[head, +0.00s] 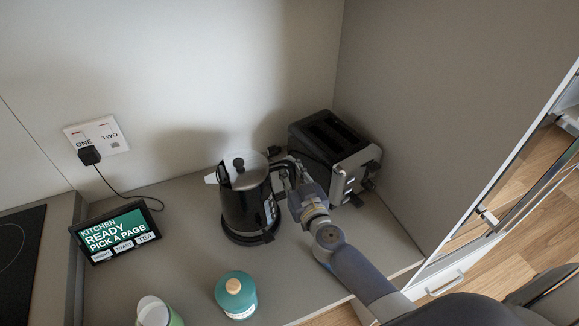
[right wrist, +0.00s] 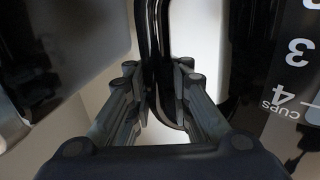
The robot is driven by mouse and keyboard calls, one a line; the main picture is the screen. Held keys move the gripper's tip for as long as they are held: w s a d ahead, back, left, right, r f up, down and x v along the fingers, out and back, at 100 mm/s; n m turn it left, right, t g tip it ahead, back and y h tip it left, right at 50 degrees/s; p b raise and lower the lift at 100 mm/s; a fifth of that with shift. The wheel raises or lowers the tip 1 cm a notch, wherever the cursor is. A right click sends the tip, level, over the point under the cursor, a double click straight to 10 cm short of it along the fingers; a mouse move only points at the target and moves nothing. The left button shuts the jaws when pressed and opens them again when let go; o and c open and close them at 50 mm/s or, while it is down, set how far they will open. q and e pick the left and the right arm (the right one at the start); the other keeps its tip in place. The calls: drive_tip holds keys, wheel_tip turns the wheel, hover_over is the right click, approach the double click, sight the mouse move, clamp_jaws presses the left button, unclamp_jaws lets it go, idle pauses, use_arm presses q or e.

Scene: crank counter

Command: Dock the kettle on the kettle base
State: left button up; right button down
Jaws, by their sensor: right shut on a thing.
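The black kettle (head: 246,208) with a silver lid stands upright in the middle of the counter in the head view. The dark round kettle base (head: 250,239) shows as a rim directly under it; I cannot tell whether the kettle is fully seated or slightly above it. My right gripper (head: 291,183) is at the kettle's right side, shut on its handle. In the right wrist view the fingers (right wrist: 160,88) close from both sides on the black handle (right wrist: 154,45), and the kettle's cup markings (right wrist: 290,75) show at the right. My left gripper is not in view.
A black and silver toaster (head: 336,152) stands close behind my right gripper. A teal jar (head: 236,297) and a white-green container (head: 157,312) stand in front. A tablet (head: 115,232) and a plugged-in cord are left. Counter between tablet and kettle is clear.

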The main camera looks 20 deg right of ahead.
drive_tip(key=shift+r+p, duration=0.25)
drive_tip(key=shift+p, duration=0.05)
idle(0.6)
drive_tip(key=shift+f+b, duration=0.55)
drive_tip(key=shift+f, duration=0.15)
idle(0.5)
drive_tip(key=c, duration=1.7)
unclamp_jaws()
drive_tip(key=shift+s+f, duration=0.15)
drive_tip(key=shift+f, duration=0.15)
drive_tip(key=shift+s+r+p, duration=0.15)
drive_tip(key=shift+s+p, duration=0.3)
drive_tip(key=shift+s, duration=2.05)
drive_tip(key=s, duration=0.6)
